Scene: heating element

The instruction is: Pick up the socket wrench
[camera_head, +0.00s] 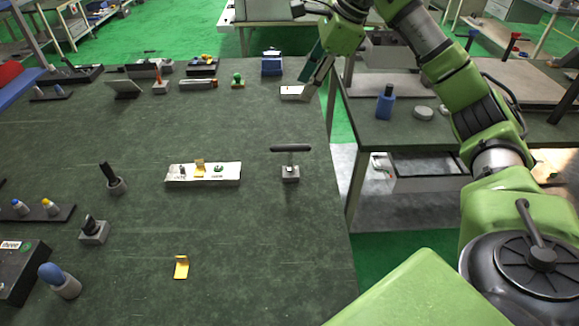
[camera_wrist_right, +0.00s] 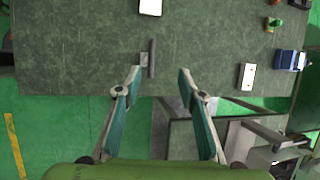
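The socket wrench (camera_head: 290,149) appears to be the T-shaped tool with a dark horizontal handle. It stands upright in a small grey block (camera_head: 290,174) near the right edge of the dark green table. In the right wrist view its dark handle (camera_wrist_right: 152,58) is seen from above, just beyond the fingertips and between their lines. My right gripper (camera_head: 312,76) is over the far right edge of the table, behind the wrench and apart from it. In the right wrist view the gripper (camera_wrist_right: 160,75) is open and empty. My left gripper is not in view.
A white board (camera_head: 232,173) with small parts lies left of the wrench. A yellow bracket (camera_head: 181,267) lies in front. The table around the wrench is clear.

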